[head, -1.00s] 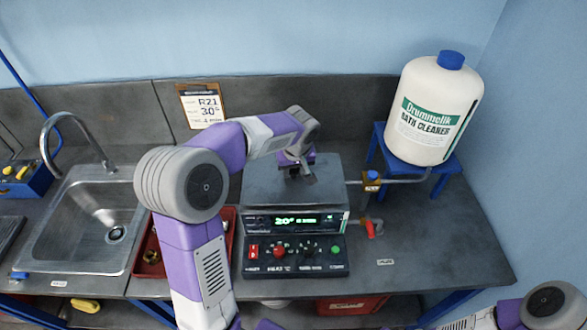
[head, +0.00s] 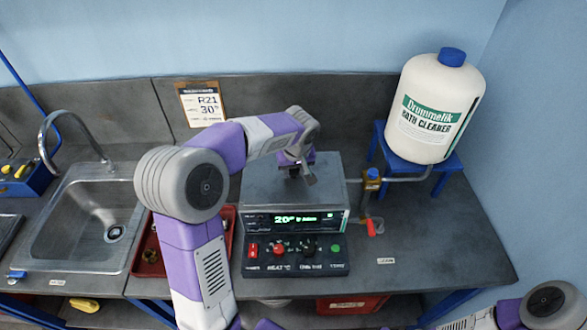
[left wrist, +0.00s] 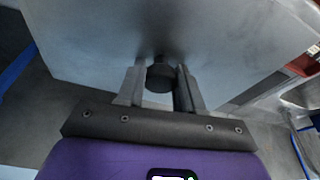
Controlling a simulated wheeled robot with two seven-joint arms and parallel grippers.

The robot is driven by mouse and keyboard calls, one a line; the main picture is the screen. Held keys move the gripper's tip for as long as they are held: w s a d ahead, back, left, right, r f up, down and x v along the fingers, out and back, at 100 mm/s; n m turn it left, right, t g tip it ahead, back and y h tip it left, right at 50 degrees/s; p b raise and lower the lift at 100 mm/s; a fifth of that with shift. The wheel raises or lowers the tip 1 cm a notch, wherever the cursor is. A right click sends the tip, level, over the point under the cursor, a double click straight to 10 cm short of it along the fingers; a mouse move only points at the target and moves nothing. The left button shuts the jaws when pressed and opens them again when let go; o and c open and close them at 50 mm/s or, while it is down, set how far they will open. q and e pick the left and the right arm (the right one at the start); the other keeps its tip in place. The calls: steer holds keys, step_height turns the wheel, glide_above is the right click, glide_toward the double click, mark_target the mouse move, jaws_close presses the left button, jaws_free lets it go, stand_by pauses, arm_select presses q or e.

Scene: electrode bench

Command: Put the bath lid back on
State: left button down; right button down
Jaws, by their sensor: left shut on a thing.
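The bath (head: 297,222) is a box-shaped unit with a lit green display and a sloped panel of knobs. Its grey metal lid (head: 262,184) lies flat over the top, and I see no gap between them. My left gripper (head: 298,172) reaches down over the lid from the left. In the left wrist view the gripper (left wrist: 160,85) is shut on the lid's dark round knob (left wrist: 160,76), with a finger on each side. The lid's plate (left wrist: 215,45) fills much of that view. My right arm shows only at the bottom right, and its gripper is out of view.
A white cleaner bottle (head: 436,108) stands on a blue stand (head: 447,174) at right, with a pipe and red-handled tap (head: 375,227) beside the bath. A red tray (head: 229,228) lies left of the bath, near the sink (head: 85,222). The bench is clear at right.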

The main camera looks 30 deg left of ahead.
arm_select(q)
steer(key=shift+f, duration=0.15)
steer(key=shift+c, duration=0.8)
jaws_free()
steer(key=shift+r+p, duration=2.4)
steer(key=shift+r, duration=1.1)
